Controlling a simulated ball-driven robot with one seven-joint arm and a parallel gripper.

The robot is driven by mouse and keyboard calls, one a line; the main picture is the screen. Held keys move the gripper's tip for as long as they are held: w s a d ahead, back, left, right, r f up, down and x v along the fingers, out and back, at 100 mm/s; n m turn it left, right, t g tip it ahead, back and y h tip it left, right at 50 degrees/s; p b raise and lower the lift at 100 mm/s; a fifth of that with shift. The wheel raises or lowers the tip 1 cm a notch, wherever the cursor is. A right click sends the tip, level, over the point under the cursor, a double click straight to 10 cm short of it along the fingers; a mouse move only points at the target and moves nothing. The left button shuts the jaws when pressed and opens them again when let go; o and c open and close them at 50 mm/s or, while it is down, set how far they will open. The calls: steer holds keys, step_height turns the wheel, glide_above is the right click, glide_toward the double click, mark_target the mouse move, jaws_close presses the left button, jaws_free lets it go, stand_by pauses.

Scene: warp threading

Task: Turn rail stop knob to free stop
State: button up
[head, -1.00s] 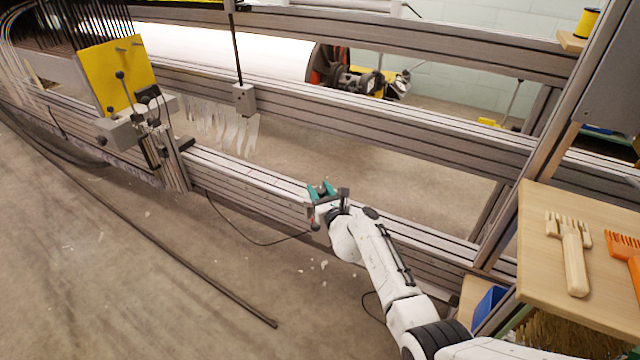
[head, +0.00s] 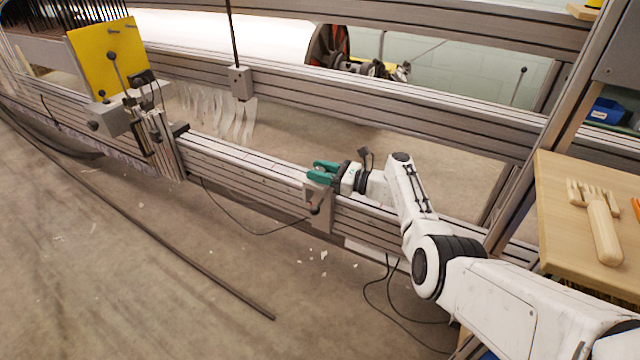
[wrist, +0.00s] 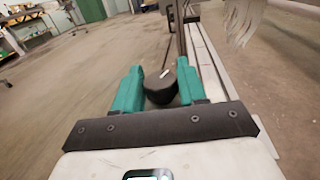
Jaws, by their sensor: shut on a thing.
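The rail stop is a grey block (head: 321,207) clamped on the front rail (head: 250,165). My gripper (head: 322,172), with green fingers, reaches in from the right at the top of the block. In the wrist view a dark round knob (wrist: 160,90) with a white mark on it sits between the two green fingers of my gripper (wrist: 160,85). The gripper is shut on this knob. The knob's underside is hidden in the wrist view, and the fingers mostly cover it in the head view. A dark handle-like part shows on the block's front face.
A yellow plate (head: 105,57) on a carriage with several rods stands on the rail at left. A second rail (head: 400,115) runs behind. A wooden shelf (head: 560,225) with a wooden comb (head: 600,222) is at right. A cable hangs below the rail.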

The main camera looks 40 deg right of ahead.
steer(key=shift+f+n+g+y+b, duration=0.25)
steer(key=shift+n+g+y+b, duration=1.1)
steer(key=shift+b, duration=1.4)
steer(key=shift+r+y+b, duration=0.25)
steer(key=shift+y+b, duration=0.4)
steer(key=shift+b, duration=0.1)
steer(key=o, duration=0.9)
steer(key=shift+o, duration=0.2)
steer(key=p+v, duration=0.1)
steer(key=v, duration=0.6)
steer(key=shift+s+p, duration=0.15)
steer(key=shift+p, duration=0.2)
steer(key=shift+d, duration=0.2)
